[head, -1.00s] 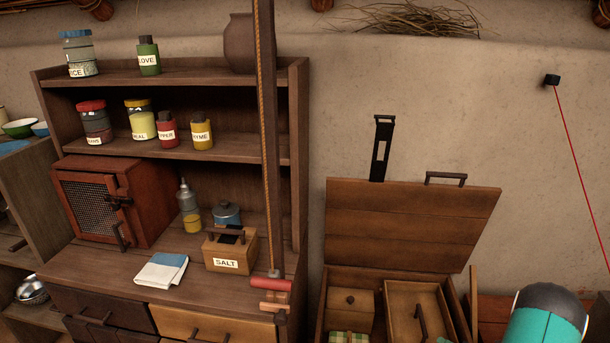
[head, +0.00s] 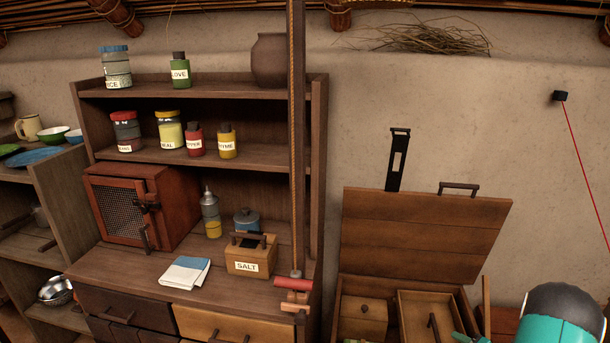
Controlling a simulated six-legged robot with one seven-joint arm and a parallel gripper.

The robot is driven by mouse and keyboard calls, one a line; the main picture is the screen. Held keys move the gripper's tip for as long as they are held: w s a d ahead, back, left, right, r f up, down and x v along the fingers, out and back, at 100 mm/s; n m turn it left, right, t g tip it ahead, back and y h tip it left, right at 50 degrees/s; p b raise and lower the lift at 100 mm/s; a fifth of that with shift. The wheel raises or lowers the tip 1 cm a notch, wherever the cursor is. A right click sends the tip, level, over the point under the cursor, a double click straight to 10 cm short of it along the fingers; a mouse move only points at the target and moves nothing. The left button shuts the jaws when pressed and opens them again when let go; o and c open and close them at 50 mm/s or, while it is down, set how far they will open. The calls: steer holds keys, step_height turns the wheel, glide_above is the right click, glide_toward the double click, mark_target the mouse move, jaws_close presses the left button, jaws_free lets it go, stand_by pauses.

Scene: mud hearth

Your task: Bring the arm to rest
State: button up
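Part of my arm (head: 562,318), a rounded link in dark grey and teal, shows in the lower right corner of the head view, in front of the open chest. A small teal piece (head: 466,338) of mine shows at the bottom edge, left of that link. It may belong to my gripper, but most of it is cut off by the frame. My fingertips are not clearly visible, and I cannot see whether they hold anything.
A wooden chest stands with its lid (head: 425,235) raised, close to my arm. To its left is a hutch (head: 150,285) with jars, a mesh-door box (head: 135,210), a salt box (head: 250,262) and a folded cloth (head: 185,272). A red cord (head: 582,165) runs down the right wall.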

steer(key=w+a+r+m+h, duration=0.2)
steer(key=r+m, duration=0.1)
steer(key=r, duration=0.5)
steer(key=w+a+r+m+g+h, duration=0.15)
steer(key=r+m, duration=0.25)
steer(key=r, duration=0.5)
steer(key=w+a+r+m+t+h, duration=0.1)
steer(key=w+a+r+m+h, duration=0.15)
steer(key=r, duration=0.55)
steer(key=s+a+r+m+g+h, duration=0.1)
steer(key=s+a+r+m+g, duration=0.1)
steer(key=s+a+r+m, duration=0.5)
steer(key=s+a+r+m+g, duration=0.2)
steer(key=s+a+r+m, duration=0.4)
steer(key=a, duration=0.4)
steer(key=s+a+m+g+y, duration=0.1)
steer(key=s+a+m, duration=0.1)
steer(key=s+a, duration=0.4)
steer(key=s+a+m+g+y, duration=0.1)
steer(key=s+a+y, duration=0.1)
steer(key=s+a, duration=0.4)
steer(key=s, duration=0.5)
steer(key=shift+a+f+m+y, duration=0.3)
steer(key=shift+f+m, duration=0.05)
